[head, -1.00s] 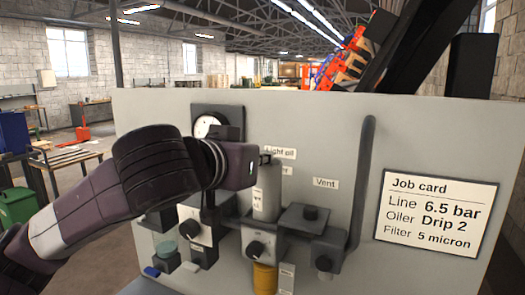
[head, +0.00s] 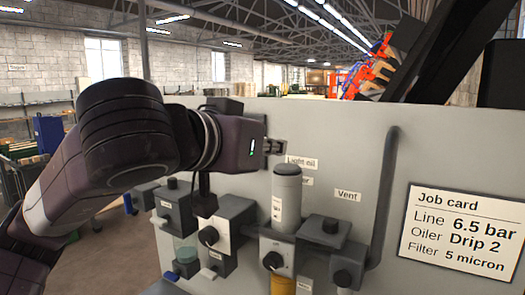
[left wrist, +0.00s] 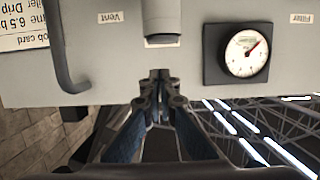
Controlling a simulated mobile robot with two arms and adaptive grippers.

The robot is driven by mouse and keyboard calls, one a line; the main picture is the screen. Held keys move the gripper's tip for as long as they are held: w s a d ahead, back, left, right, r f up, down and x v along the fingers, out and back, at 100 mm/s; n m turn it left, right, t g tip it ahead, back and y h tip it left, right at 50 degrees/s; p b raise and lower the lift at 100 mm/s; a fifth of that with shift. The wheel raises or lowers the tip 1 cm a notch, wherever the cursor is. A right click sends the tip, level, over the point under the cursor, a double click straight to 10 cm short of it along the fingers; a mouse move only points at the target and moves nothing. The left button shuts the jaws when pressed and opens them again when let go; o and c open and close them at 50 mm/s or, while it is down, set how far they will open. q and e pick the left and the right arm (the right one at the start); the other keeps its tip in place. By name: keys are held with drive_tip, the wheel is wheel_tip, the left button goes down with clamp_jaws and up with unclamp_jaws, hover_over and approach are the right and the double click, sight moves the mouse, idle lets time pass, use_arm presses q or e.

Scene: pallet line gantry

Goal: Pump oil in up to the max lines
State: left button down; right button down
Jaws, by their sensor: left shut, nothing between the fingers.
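My left gripper (head: 274,147) is shut and empty, just above and left of a grey cylinder (head: 287,195) under the "Light oil" label (head: 302,161). In the left wrist view its closed fingertips (left wrist: 158,80) are apart from the end of the cylinder (left wrist: 162,22). The cylinder stands upright above a block with a black knob (head: 273,261). Below it hangs a bowl with yellow oil (head: 282,285), cut by the frame edge. A clear bowl with greenish content (head: 186,249) is further left. I cannot make out max lines. My right gripper is not in view.
The grey panel (head: 340,130) carries a vertical pipe (head: 383,195), a "Vent" label (head: 347,195) and the job card (head: 460,232). A round gauge (left wrist: 243,53) shows in the left wrist view.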

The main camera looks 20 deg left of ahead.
use_arm(q)
drive_tip(key=b+v, duration=0.1)
drive_tip(key=v, duration=0.4)
drive_tip(key=shift+s+a+r, duration=0.1)
drive_tip(key=shift+a, duration=0.1)
drive_tip(key=shift+a, duration=0.15)
